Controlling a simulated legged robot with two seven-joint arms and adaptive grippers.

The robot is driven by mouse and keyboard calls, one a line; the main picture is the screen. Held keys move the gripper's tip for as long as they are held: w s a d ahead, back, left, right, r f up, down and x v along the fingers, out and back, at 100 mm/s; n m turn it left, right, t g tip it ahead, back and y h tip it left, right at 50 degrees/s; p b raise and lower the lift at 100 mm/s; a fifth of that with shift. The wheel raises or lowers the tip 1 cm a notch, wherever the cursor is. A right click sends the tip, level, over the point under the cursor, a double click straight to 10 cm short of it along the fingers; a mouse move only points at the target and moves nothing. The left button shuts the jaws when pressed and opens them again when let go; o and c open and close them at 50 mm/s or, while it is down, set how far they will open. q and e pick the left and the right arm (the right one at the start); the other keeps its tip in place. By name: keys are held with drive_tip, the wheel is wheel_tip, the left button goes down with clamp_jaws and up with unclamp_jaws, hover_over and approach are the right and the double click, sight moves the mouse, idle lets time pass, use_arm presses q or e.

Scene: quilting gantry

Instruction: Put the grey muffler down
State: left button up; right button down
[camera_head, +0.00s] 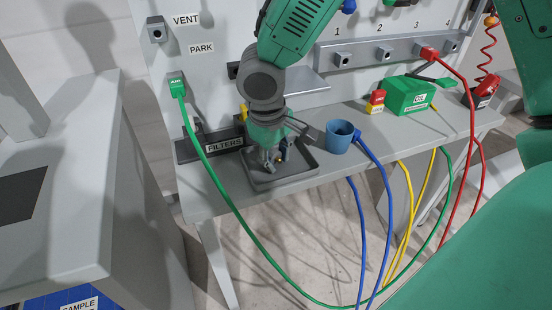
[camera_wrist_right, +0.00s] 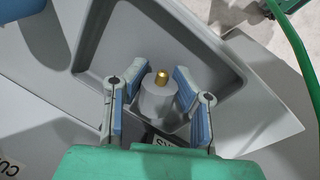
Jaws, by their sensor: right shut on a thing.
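The grey muffler (camera_wrist_right: 158,99) is a short grey cylinder with a brass tip, seen in the right wrist view between the blue-padded fingers. My right gripper (camera_head: 274,158) is shut on it, low over the dark grey tray labelled FILTERS (camera_head: 258,186). In the right wrist view, the tray's floor and raised walls (camera_wrist_right: 205,45) lie behind the muffler. I cannot tell whether the muffler touches the tray floor. In the head view the fingers mostly hide the muffler. My left gripper is not in view.
A blue cup (camera_head: 339,137) stands just right of the tray. A green oil box (camera_head: 406,95) and a small red-and-yellow block (camera_head: 376,101) are farther right. A green hose (camera_head: 222,190) hangs from the AIR fitting past the tray's left side. Blue, yellow and red hoses hang in front.

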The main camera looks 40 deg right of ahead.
sight(276, 159)
drive_tip(key=shift+s+d+f, duration=0.15)
drive_tip(key=shift+d+f, duration=0.2)
drive_tip(key=shift+d, duration=0.4)
drive_tip(key=shift+d+f, duration=0.1)
drive_tip(key=shift+d, duration=0.1)
drive_tip(key=shift+s+f, duration=0.15)
drive_tip(key=shift+a+f+b, duration=0.1)
drive_tip(key=shift+a+b, duration=0.2)
drive_tip(key=shift+a, duration=0.1)
drive_tip(key=c, duration=1.3)
unclamp_jaws()
drive_tip(key=shift+a, duration=0.2)
drive_tip(key=shift+d, duration=0.45)
drive_tip(key=r+p, duration=0.1)
drive_tip(key=r, duration=0.3)
drive_tip(key=a+r+p, duration=0.1)
drive_tip(key=r, duration=0.2)
drive_tip(key=a+r+p, duration=0.1)
drive_tip(key=r, duration=0.3)
drive_tip(key=shift+r, duration=0.35)
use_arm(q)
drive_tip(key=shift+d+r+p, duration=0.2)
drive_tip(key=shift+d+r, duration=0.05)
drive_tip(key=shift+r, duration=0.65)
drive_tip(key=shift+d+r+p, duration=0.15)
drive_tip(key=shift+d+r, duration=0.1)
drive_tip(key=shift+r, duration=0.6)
use_arm(e)
drive_tip(key=shift+r, duration=0.75)
